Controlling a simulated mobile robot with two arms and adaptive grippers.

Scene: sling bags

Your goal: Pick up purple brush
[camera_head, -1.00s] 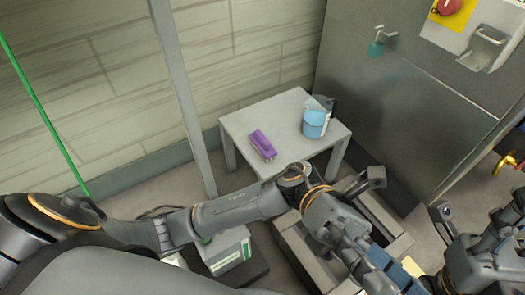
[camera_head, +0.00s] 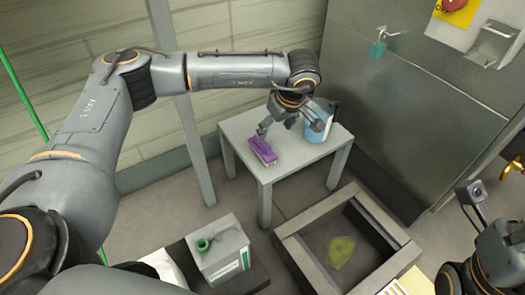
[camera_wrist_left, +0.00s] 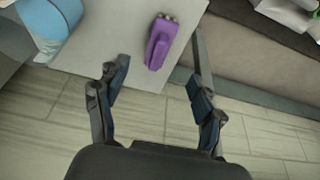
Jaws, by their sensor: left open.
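The purple brush (camera_head: 263,150) lies on the small white table (camera_head: 238,128), near its left side. My left gripper (camera_head: 284,125) is over the table, just above and behind the brush in the head view. In the left wrist view its two fingers (camera_wrist_left: 156,76) are spread wide and empty, and the brush lies beyond and between their tips. I cannot tell the exact height gap. My right gripper's fingers do not show.
A light blue container (camera_head: 318,128) stands on the table right beside my left gripper. A grey open bin (camera_head: 300,262) and a white-green canister (camera_head: 222,252) are on the floor in front. A metal wall panel is at the right.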

